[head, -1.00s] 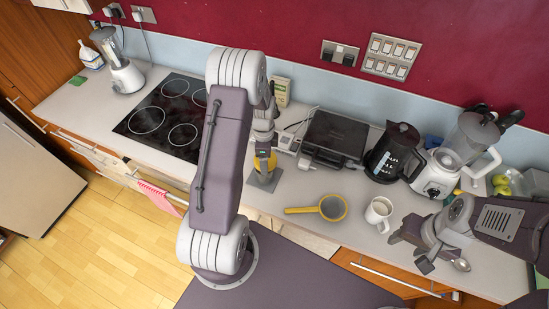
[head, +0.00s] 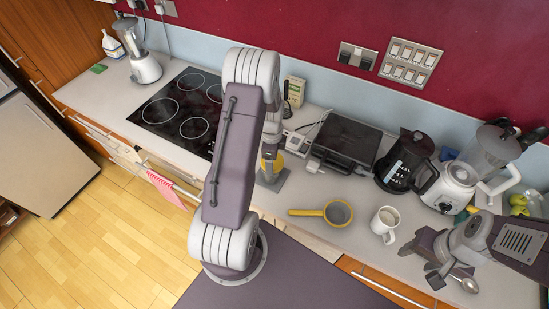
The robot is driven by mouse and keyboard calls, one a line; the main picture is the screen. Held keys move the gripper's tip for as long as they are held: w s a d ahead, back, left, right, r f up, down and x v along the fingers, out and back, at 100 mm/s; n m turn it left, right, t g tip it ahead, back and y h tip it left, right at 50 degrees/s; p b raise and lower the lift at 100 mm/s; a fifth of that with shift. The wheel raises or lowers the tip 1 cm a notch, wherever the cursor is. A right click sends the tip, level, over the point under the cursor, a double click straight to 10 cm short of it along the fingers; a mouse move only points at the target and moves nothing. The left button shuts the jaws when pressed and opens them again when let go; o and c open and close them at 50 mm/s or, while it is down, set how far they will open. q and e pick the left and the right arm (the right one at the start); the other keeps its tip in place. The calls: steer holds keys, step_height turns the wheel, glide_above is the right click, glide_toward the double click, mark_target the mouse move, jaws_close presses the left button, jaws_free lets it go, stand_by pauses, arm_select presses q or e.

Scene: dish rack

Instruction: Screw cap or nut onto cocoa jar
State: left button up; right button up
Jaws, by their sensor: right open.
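No cocoa jar or cap can be made out for certain. The left jaws are too hidden to read. My right gripper (head: 424,262) is open and empty over the front right of the counter, right of the white mug (head: 383,226).
A yellow-handled pan (head: 331,214) and a spoon (head: 466,284) lie near the front edge. A black appliance (head: 346,140), black kettle (head: 405,163) and blender (head: 452,187) line the back. The black hob (head: 180,112) is left. Bare counter (head: 330,186) shows behind the pan.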

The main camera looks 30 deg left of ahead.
arm_select(q)
steer(key=shift+s+a+f, duration=0.1)
steer(key=shift+s+f, duration=0.15)
steer(key=shift+s, duration=0.1)
steer(key=shift+s+a+f, duration=0.1)
steer(key=shift+s+a, duration=0.05)
steer(key=shift+s, duration=0.05)
steer(key=shift+a, duration=0.1)
steer(key=shift+w+f, duration=0.1)
steer(key=shift+w, duration=0.2)
steer(key=shift+w+d, duration=0.1)
steer(key=shift+d, duration=0.2)
arm_select(e)
steer(key=shift+s+a+f, duration=0.2)
steer(key=shift+f, duration=0.05)
arm_select(q)
steer(key=shift+f, duration=0.1)
arm_select(e)
steer(key=shift+a, duration=0.1)
arm_select(q)
steer(key=shift+a, duration=0.15)
arm_select(e)
steer(key=shift+a, duration=0.1)
arm_select(q)
steer(key=shift+w+f+b, duration=0.1)
steer(key=shift+f+b, duration=0.05)
steer(key=shift+b, duration=0.25)
arm_select(e)
steer(key=shift+f, duration=0.15)
